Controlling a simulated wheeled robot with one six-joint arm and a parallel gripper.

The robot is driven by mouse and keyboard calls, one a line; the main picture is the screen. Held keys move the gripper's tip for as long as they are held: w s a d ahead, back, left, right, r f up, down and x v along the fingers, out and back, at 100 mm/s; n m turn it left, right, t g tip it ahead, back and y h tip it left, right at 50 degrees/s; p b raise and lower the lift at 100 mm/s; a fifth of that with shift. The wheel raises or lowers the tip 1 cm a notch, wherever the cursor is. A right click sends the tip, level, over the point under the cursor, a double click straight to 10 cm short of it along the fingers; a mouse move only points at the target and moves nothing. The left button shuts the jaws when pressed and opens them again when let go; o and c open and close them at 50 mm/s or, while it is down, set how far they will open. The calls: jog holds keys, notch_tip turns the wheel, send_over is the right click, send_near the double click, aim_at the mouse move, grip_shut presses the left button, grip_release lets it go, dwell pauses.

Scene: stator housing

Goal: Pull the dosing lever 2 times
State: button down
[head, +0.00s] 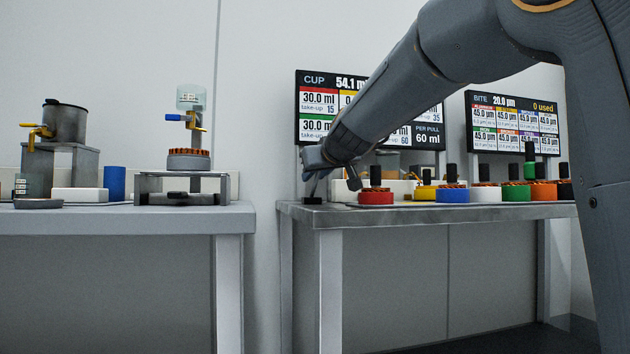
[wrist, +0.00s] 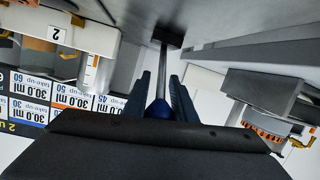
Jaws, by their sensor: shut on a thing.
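The dosing lever is a thin grey rod (wrist: 164,65) with a blue ball knob (wrist: 158,109) and a dark base (wrist: 168,37). In the head view its dark base (head: 313,199) sits at the left front corner of the right bench. My gripper (wrist: 161,85) is shut on the lever's knob, one dark finger on each side. In the head view my gripper (head: 318,165) is just above the bench corner and hides most of the lever. The cup screen (head: 345,95) reads 54.1 ml and 60 ml per pull; my arm covers part of it.
The right bench (head: 400,215) holds a row of coloured round holders, the red one (head: 376,197) being nearest my gripper. A second screen (head: 515,120) stands behind. The left bench (head: 110,220) carries a metal pot (head: 66,124) and a stand (head: 187,185), with a gap between the benches.

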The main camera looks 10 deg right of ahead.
dwell(0.4)
jog(key=c, duration=1.5)
grip_release()
jog(key=shift+p+v, duration=0.6)
jog(key=shift+v, duration=3.35)
